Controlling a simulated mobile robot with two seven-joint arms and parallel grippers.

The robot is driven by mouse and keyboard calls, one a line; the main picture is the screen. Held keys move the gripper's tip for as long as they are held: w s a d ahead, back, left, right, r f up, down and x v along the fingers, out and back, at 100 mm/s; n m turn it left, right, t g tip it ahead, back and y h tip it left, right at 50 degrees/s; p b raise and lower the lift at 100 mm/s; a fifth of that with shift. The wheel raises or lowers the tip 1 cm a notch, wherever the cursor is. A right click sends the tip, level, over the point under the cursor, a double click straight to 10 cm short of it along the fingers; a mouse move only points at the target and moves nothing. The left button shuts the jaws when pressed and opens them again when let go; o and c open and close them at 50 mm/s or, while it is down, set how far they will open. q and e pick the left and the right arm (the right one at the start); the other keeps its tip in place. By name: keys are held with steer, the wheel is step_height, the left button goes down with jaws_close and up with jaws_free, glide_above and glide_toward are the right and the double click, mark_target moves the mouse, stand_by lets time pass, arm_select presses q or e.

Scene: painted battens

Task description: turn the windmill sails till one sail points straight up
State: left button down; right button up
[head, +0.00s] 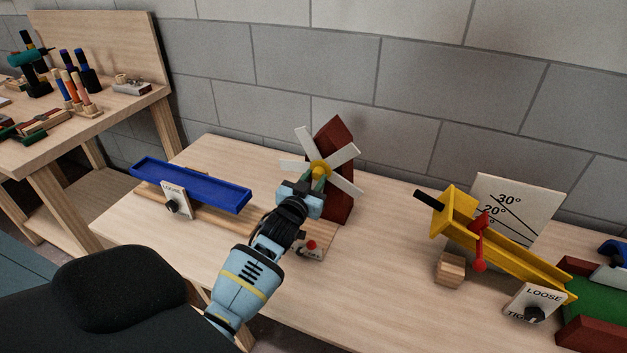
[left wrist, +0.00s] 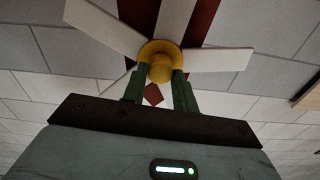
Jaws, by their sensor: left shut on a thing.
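The windmill has a dark red tower (head: 337,150) and a yellow hub (head: 320,167) with several white sails (head: 344,155) around it. In the head view one sail leans up and left, one up and right, one left, and one down and right; none points straight up. My left gripper (head: 317,183) reaches the hub from the front. In the left wrist view its green fingers (left wrist: 157,82) are shut on the sides of the yellow hub (left wrist: 161,67), with white sails (left wrist: 218,59) fanning out behind. The lower sails are partly hidden by the gripper. My right gripper is not in view.
A blue tray (head: 190,184) with a LOOSE label stands left of my arm. A small board with a red knob (head: 311,245) lies by my wrist. A yellow chute (head: 510,246), an angle board (head: 515,205) and a wooden block (head: 450,269) are at right. The front middle tabletop is clear.

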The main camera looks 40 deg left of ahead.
arm_select(q)
steer(key=m, duration=0.5)
steer(key=shift+m+p, duration=0.3)
steer(key=c, duration=1.1)
jaws_free()
steer(key=v, duration=0.7)
steer(key=shift+s, duration=0.4)
